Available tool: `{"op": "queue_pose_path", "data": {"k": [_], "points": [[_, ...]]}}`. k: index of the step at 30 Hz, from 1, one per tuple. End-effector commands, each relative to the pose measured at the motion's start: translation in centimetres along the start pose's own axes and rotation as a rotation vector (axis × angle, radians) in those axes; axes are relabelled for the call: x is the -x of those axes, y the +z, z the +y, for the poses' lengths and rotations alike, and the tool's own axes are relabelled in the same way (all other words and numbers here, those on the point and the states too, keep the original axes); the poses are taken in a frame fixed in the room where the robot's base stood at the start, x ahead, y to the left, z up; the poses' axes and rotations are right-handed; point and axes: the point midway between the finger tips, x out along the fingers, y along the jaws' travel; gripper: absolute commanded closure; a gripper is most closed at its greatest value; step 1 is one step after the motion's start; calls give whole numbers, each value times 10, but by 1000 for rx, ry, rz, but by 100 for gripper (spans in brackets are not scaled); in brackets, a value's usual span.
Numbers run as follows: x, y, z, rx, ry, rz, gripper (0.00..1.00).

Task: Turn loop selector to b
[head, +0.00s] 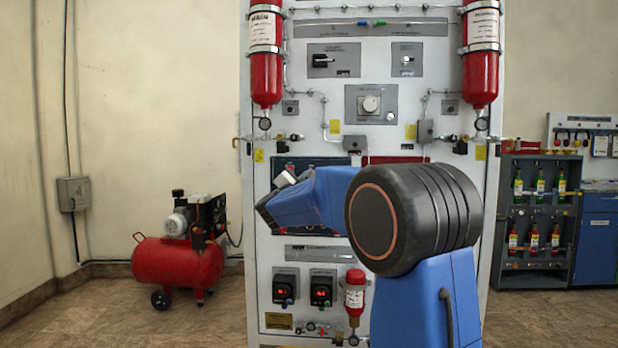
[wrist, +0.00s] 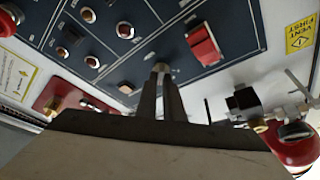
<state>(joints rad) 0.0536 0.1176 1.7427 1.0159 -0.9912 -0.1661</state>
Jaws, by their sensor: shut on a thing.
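A dark blue switch panel (wrist: 145,45) fills the upper middle of the wrist view. My gripper (wrist: 163,80) reaches up to it with its two fingers close together. They are shut on a small pale-tipped lever (wrist: 161,67) at the panel. The fingers hide most of the lever, and I cannot read a label that names it as the loop selector or shows its position. In the head view my arm covers much of the panel, and the fingertips cannot be made out.
A red switch (wrist: 204,44) stands out from the panel right of my fingers. Several round red buttons or lamps (wrist: 125,30) lie to the left. A valve fitting (wrist: 243,100) projects at the right. Red cylinders (head: 266,55) flank the board, and a red compressor (head: 180,262) stands left.

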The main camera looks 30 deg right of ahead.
Motion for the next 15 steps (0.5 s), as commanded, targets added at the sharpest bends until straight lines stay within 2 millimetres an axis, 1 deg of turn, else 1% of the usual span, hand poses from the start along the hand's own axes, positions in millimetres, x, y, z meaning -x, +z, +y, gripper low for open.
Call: {"op": "queue_pose_path", "data": {"k": [1,2,3,4,12,15], "points": [[0,1,0,1,0,-1,100],[0,1,0,1,0,-1,85],[0,1,0,1,0,-1,76],[0,1,0,1,0,-1,74],[0,0,0,1,0,0,74],[4,0,0,0,-1,-1,74]]}}
